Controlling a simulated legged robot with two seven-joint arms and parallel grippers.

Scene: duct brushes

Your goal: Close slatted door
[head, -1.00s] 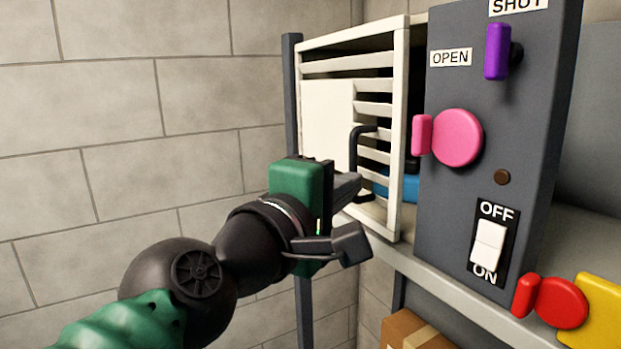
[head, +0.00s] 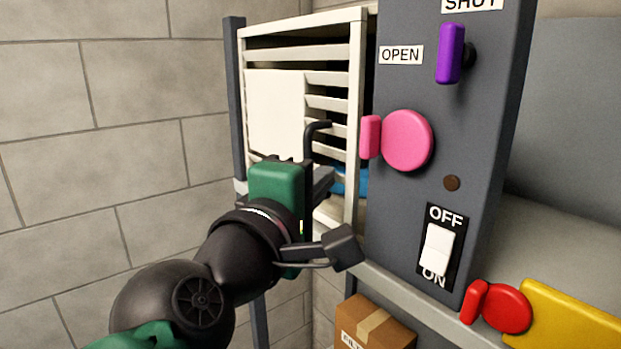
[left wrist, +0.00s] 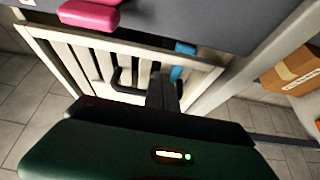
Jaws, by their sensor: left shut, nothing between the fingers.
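The white slatted door (head: 353,100) stands left of the dark control panel, with a plain white plate on its left part. My left gripper (head: 325,180) is shut and empty, at the handle's lower end, hiding that part. Whether it touches the handle or door is unclear. In the left wrist view its dark fingers (left wrist: 162,95) point at the door. My right gripper is out of view.
The dark panel (head: 400,215) carries a pink knob (head: 407,140), a purple tab (head: 450,53) and a white switch (head: 437,249). A red knob (head: 505,308) and yellow piece (head: 570,318) are lower right. A cardboard box (head: 375,325) sits below.

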